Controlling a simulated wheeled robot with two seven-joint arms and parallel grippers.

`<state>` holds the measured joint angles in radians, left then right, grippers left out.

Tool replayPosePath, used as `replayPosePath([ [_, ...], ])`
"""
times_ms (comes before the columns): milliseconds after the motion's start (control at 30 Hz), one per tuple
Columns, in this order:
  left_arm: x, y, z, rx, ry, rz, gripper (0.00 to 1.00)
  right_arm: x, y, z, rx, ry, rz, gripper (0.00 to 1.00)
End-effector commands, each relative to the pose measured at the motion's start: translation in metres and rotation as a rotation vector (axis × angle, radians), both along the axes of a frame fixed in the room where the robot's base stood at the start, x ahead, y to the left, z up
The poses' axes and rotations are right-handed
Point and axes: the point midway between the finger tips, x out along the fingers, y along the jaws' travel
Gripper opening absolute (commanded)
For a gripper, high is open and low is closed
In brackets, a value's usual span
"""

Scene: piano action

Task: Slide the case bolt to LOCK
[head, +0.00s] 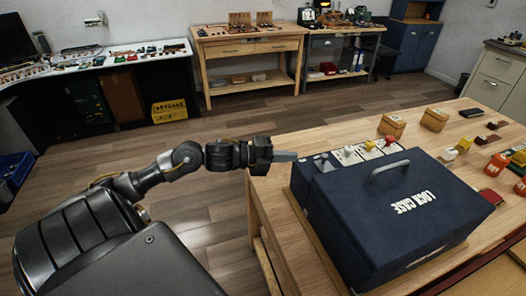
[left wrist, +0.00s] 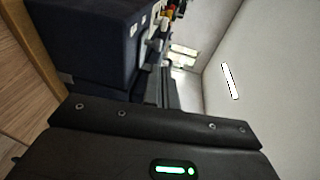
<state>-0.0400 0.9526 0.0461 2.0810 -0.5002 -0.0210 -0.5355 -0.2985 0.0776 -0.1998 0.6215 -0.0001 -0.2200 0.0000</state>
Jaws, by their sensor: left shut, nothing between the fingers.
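The dark blue case (head: 395,215), lettered "LOCK CASE", sits on the wooden workbench with a grey handle on its lid. A small grey piece (head: 322,160) stands on the case's back left part; it may be the bolt, but I cannot read any LOCK mark. My left gripper (head: 287,156) is shut and empty, just left of the case's back left corner and apart from that grey piece. In the left wrist view the case (left wrist: 95,45) fills the upper left, and my left gripper (left wrist: 163,88) points along its side. My right gripper is not in view.
White plates with grey, yellow (head: 369,145) and red (head: 389,141) knobs line the case's back edge. Wooden boxes (head: 391,125) and small coloured parts lie behind and right on the workbench (head: 290,240). Floor left of the bench is clear.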

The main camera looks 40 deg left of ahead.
Motion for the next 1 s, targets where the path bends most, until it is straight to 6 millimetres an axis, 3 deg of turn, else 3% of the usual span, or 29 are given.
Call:
replayPosePath([
  [200,-0.031,0.023,0.002,0.002,0.006,0.003,0.00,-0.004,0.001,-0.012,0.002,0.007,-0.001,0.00],
  [400,-0.046,0.034,0.006,-0.001,0.004,0.004,0.00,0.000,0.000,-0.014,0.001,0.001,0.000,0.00],
  [1000,-0.051,0.038,0.009,-0.005,0.005,0.002,0.00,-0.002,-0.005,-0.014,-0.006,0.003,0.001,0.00],
])
